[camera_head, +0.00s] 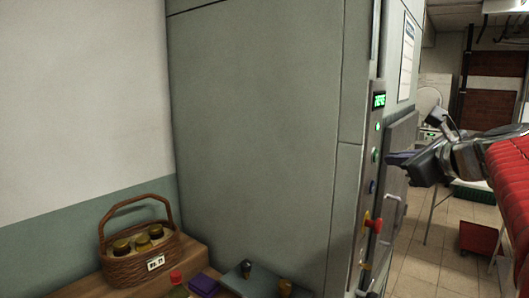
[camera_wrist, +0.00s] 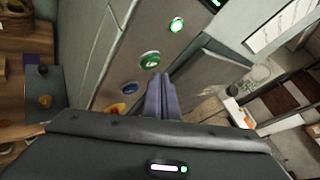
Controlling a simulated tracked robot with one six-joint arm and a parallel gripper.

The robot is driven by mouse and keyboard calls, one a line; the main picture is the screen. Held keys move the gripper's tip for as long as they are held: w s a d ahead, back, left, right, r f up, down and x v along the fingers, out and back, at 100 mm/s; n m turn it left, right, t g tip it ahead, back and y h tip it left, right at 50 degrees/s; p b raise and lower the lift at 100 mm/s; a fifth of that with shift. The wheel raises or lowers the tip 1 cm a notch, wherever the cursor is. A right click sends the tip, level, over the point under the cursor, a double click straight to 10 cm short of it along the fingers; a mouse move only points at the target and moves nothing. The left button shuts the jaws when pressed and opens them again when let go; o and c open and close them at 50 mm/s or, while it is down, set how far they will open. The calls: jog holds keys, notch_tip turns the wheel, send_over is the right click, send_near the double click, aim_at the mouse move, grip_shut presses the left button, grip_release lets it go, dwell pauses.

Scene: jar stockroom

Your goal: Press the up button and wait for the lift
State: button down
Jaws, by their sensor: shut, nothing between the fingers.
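The lift's control panel (camera_head: 367,190) is a narrow metal strip at the right edge of a grey-green cabinet. A green display (camera_head: 379,100) is at its top, with a bright green button (camera_head: 377,126) below. Lower are a second green button (camera_head: 375,155) and a blue button (camera_head: 372,187). The wrist view shows the bright green button (camera_wrist: 177,25), the second green button (camera_wrist: 150,61) and the blue button (camera_wrist: 130,88). Their markings are too small to read. My gripper (camera_head: 390,158) is shut and empty, its tips (camera_wrist: 160,78) close to the second green button. I cannot tell whether they touch.
A red knob (camera_head: 374,224) on yellow sticks out lower on the panel. A wicker basket (camera_head: 138,262) of jars stands on a wooden counter (camera_head: 192,258) at the left. A grey door-like panel (camera_head: 398,150) is right of the controls. Tiled floor (camera_head: 430,265) lies beyond.

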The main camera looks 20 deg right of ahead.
jog(key=shift+w, duration=0.1)
jog(key=shift+w+a, duration=0.25)
jog(key=shift+w, duration=0.05)
